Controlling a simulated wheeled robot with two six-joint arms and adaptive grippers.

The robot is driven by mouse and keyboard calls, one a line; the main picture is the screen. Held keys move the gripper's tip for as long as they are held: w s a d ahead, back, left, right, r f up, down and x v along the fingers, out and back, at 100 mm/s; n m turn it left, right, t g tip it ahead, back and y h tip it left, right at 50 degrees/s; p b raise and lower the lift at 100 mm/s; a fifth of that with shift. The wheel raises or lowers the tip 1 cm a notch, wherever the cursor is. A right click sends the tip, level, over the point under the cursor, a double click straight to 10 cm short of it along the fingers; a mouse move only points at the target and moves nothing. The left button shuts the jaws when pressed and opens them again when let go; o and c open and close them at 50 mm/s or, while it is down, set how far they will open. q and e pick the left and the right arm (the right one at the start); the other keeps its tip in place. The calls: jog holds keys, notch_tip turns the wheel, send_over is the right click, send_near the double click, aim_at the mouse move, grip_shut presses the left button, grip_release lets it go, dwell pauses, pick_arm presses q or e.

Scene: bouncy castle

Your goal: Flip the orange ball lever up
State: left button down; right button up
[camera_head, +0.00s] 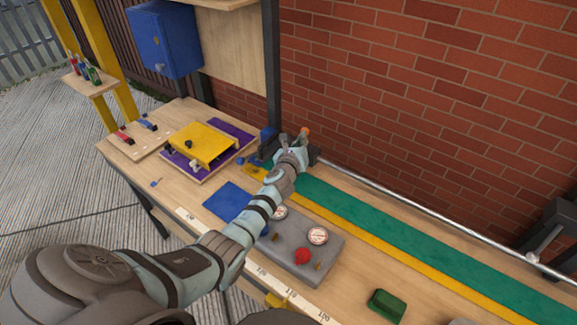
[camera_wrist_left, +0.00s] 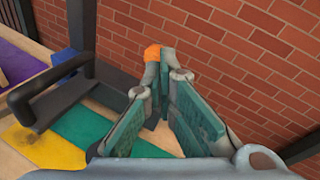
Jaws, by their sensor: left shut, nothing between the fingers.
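The orange ball (camera_head: 306,131) shows as a small knob just beyond my left gripper, against the brick wall. In the left wrist view the orange ball (camera_wrist_left: 152,53) sits right at the fingertips, a little left of centre. The lever's stem and base are mostly hidden behind the fingers. My left gripper (camera_head: 297,148) is shut with nothing held, at the back edge of the bench. In the left wrist view its teal-padded fingers (camera_wrist_left: 165,70) converge beside and below the ball; I cannot tell whether they touch it. My right gripper is not in view.
A dark bracket (camera_wrist_left: 60,95) stands left of the fingers. The brick wall (camera_head: 420,110) is close behind. A metal rod (camera_head: 430,210) runs along the bench's back. A grey gauge panel (camera_head: 290,262) with a red knob (camera_head: 302,256) and a yellow board (camera_head: 205,143) sit on the bench.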

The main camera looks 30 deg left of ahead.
pick_arm(q)
jog(key=shift+w+r, duration=0.1)
jog(key=shift+w, duration=0.25)
dwell(0.4)
jog(key=s+d+r+p, duration=0.4)
jog(key=s+r, duration=0.3)
jog(key=s, duration=0.2)
jog(key=shift+s+d+r+p, duration=0.2)
jog(key=shift+s+d+p, duration=0.2)
jog(key=shift+p, duration=0.2)
